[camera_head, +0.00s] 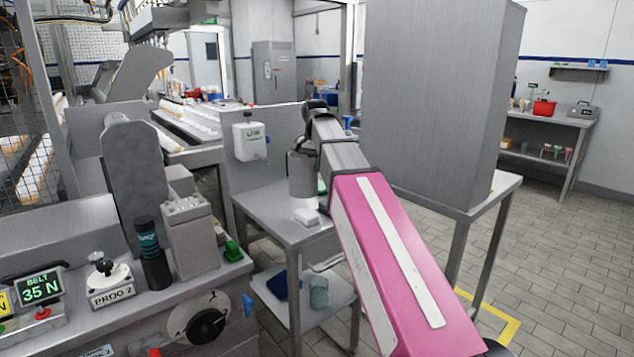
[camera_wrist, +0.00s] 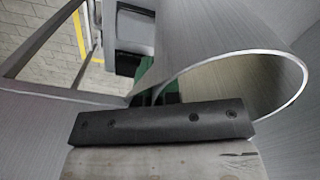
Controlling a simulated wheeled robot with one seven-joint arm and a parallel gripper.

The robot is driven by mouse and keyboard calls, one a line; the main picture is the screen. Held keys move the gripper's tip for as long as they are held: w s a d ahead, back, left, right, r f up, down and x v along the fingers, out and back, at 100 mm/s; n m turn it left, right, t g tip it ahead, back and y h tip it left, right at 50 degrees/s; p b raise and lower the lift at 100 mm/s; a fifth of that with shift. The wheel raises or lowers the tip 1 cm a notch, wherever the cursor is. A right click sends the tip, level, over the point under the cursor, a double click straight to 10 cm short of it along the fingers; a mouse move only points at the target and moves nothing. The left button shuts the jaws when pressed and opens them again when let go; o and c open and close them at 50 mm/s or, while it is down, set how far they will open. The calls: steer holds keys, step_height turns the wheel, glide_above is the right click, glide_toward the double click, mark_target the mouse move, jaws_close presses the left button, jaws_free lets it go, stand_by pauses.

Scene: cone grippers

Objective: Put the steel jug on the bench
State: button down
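The steel jug (camera_head: 302,175) is a grey cylinder hanging or standing beside the end of my pink arm in the head view, over a small steel table. In the wrist view its curved wall and bright open rim (camera_wrist: 302,75) fill the right side, very close to the camera. My gripper (camera_head: 306,140) is at the jug's top in the head view, partly hidden by my arm. In the wrist view a dark bar of my gripper (camera_wrist: 160,122) overlaps the jug's near edge. Both fingertips are hidden, so its grip and any gap under the jug are unclear.
A tall steel cabinet (camera_head: 430,100) stands close to the right of my arm. A control console (camera_head: 110,300) fills the left. A far bench (camera_head: 565,118) holds a red bin (camera_head: 544,107).

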steer(key=w+d+f, duration=0.1)
steer(key=w+f, duration=0.3)
steer(key=f, duration=0.2)
steer(key=shift+d+f, duration=0.2)
steer(key=shift+f, duration=0.15)
steer(key=shift+f, duration=0.15)
steer(key=c, duration=1.3)
jaws_free()
